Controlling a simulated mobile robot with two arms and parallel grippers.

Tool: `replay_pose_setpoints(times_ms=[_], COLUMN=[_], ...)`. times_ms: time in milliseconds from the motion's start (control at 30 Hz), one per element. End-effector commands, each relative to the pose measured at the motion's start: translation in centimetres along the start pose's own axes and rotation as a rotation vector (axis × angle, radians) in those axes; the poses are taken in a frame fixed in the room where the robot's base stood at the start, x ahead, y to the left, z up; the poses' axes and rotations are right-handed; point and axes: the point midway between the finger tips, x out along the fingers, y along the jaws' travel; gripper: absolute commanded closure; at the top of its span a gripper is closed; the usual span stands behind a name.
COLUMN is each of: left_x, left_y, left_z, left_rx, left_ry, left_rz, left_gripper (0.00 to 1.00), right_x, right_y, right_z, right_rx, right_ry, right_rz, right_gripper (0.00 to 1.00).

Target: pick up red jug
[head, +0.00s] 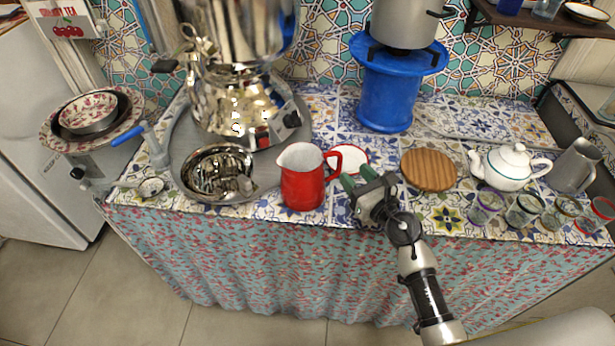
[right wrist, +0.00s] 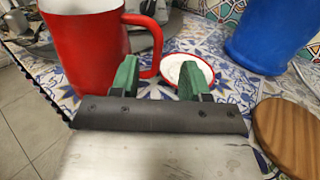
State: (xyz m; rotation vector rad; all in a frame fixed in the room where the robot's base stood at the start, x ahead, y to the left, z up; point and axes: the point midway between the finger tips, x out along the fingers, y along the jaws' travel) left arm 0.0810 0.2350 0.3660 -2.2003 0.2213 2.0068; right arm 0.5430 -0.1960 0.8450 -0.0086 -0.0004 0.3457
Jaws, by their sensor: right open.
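The red jug (head: 302,182) stands upright on the tiled counter, its handle toward the right and its inside pale. My right gripper (head: 356,177) is open with green fingertips, just right of the jug's handle. In the right wrist view the jug (right wrist: 88,50) fills the upper left. The handle's lower end shows close to the left finger, and the open gripper (right wrist: 157,78) points toward the handle side. I cannot tell whether the handle lies between the fingers. My left gripper is not in view.
A white dish with red rim (head: 349,158) lies just behind the handle. A metal tray (head: 180,150) with samovar (head: 235,100) and bowl (head: 217,170) is on the left. A wooden board (head: 428,169), white teapot (head: 508,166) and several glasses stand right. A blue stand (head: 386,98) is behind.

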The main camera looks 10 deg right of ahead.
Motion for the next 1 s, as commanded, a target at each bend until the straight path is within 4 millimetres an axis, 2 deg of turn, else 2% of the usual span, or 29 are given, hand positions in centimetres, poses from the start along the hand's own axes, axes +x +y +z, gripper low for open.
replay_pose_setpoints(times_ms=[233, 500, 800, 833, 1000], left_x=[0.0, 0.2, 0.2, 0.2, 0.2], left_y=[-0.1, -0.1, -0.1, -0.1, -0.1], left_z=[0.0, 0.1, 0.1, 0.1, 0.1], left_rx=[0.000, 0.000, 0.001, 0.001, 0.001], left_ry=[0.000, -0.001, -0.001, -0.001, -0.001], left_rz=[-0.001, -0.001, -0.001, -0.001, -0.001], left_gripper=[0.72, 0.72, 0.72, 0.72, 0.72], right_x=[2.2, 6.0, 6.5, 6.5, 6.5], right_y=[0.2, 0.5, 0.5, 0.5, 0.5], right_z=[0.0, -0.1, -0.1, -0.1, -0.1], right_rx=[0.005, 0.005, 0.003, 0.003, 0.004], right_ry=[-0.002, -0.002, 0.000, -0.001, -0.001], right_rz=[0.001, 0.000, 0.000, 0.000, 0.000], right_gripper=[0.54, 0.54, 0.54, 0.56, 0.82])
